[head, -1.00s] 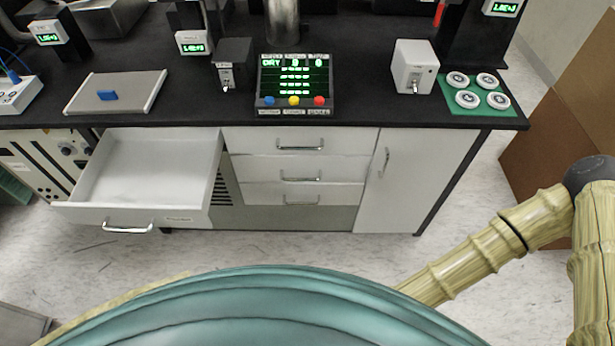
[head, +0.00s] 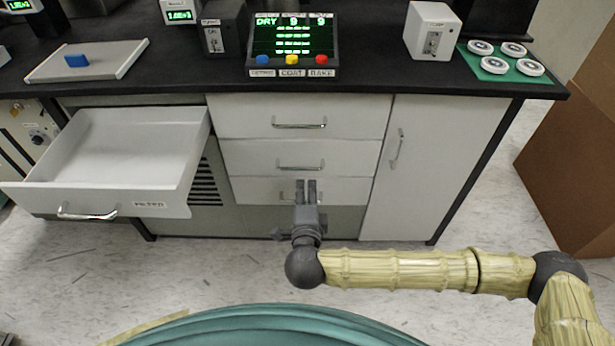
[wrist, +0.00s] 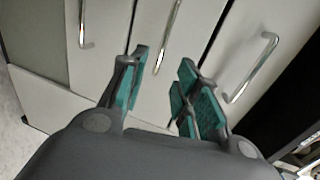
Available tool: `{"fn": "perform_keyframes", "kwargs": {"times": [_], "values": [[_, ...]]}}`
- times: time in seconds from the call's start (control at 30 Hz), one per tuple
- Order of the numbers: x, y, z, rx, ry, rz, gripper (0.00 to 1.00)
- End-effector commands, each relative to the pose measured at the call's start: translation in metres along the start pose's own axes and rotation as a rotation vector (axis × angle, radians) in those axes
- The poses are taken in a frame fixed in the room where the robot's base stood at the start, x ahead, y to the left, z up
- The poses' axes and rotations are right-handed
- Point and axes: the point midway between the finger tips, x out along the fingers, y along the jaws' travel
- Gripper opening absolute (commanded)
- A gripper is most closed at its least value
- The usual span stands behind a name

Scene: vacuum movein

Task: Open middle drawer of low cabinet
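The low cabinet has a stack of three white drawers, all shut. The middle drawer (head: 245,158) has a silver bar handle (head: 300,166). My gripper (head: 306,183) is in front of the bottom drawer in the head view and partly covers the bottom handle. In the wrist view, the middle handle (wrist: 168,35) lies beyond my open gripper (wrist: 160,70), roughly in line with the gap between its teal-padded fingers. The gap is empty. Contact with the handle cannot be seen.
A wide drawer (head: 25,196) stands pulled out at the left. A cabinet door (head: 440,165) with a vertical handle is shut at the right. The black countertop (head: 380,78) holds a display panel and boxes. A brown box (head: 575,150) stands at the far right.

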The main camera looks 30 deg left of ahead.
Motion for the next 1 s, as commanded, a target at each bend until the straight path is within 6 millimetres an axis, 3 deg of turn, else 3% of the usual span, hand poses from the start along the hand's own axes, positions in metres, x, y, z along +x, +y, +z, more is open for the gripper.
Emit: {"fn": "perform_keyframes", "kwargs": {"times": [0.27,0.7,1.0], "values": [[0.023,-0.001,-0.004,0.011,0.016,-0.006,0.32],[0.090,0.000,-0.004,0.010,0.014,-0.005,0.32],[0.110,-0.002,-0.004,0.009,0.013,-0.005,0.32]]}}
